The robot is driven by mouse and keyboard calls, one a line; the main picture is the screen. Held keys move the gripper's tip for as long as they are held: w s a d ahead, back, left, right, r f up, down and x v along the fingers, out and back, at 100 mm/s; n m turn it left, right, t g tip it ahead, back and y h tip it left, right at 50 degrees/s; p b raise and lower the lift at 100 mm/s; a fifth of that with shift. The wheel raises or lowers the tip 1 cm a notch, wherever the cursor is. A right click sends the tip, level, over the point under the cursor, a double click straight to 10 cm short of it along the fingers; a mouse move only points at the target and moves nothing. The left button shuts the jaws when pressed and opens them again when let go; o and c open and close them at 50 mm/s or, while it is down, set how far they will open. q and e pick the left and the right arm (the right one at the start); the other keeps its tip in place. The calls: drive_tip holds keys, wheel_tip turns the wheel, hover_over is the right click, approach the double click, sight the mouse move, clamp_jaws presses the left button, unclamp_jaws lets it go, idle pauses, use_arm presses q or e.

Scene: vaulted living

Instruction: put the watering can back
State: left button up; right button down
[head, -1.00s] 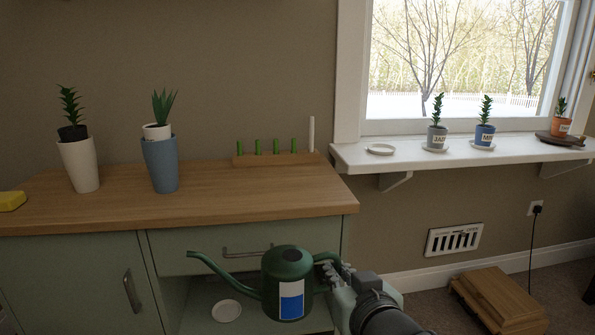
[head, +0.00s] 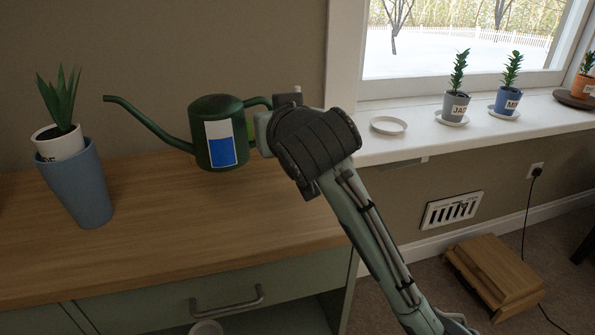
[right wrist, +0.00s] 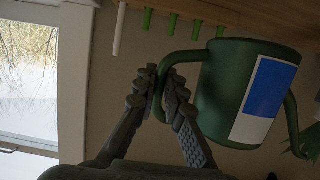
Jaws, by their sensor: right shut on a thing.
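The green watering can (head: 212,150), with a blue and white label, is upright at the back of the wooden counter (head: 180,235), its spout pointing left. My right gripper (head: 264,118) is shut on its handle. In the right wrist view, the fingers (right wrist: 163,85) pinch the green handle, and the can (right wrist: 215,95) hangs clear beside them. The head view does not show clearly how far the can's base is above the counter. My left gripper is not in view.
A blue pot with a plant (head: 75,185) stands left on the counter. A rack with green pegs (right wrist: 195,10) is close to the can. The windowsill (head: 440,135) holds a white saucer (head: 388,125) and potted plants. The counter's front middle is clear.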

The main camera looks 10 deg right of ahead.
drive_tip(key=d+f, duration=0.2)
drive_tip(key=d, duration=0.1)
drive_tip(key=d+f, duration=0.2)
drive_tip(key=d, duration=0.2)
drive_tip(key=d+f+b, duration=0.1)
drive_tip(key=d+f, duration=0.1)
drive_tip(key=d, duration=0.1)
drive_tip(key=shift+w+d+f, duration=0.25)
drive_tip(key=shift+w+d, duration=0.1)
drive_tip(key=shift+f+b, duration=0.45)
drive_tip(key=shift+f, duration=1.4)
drive_tip(key=c, duration=2)
unclamp_jaws()
drive_tip(key=shift+f, duration=0.1)
drive_tip(key=o, duration=0.4)
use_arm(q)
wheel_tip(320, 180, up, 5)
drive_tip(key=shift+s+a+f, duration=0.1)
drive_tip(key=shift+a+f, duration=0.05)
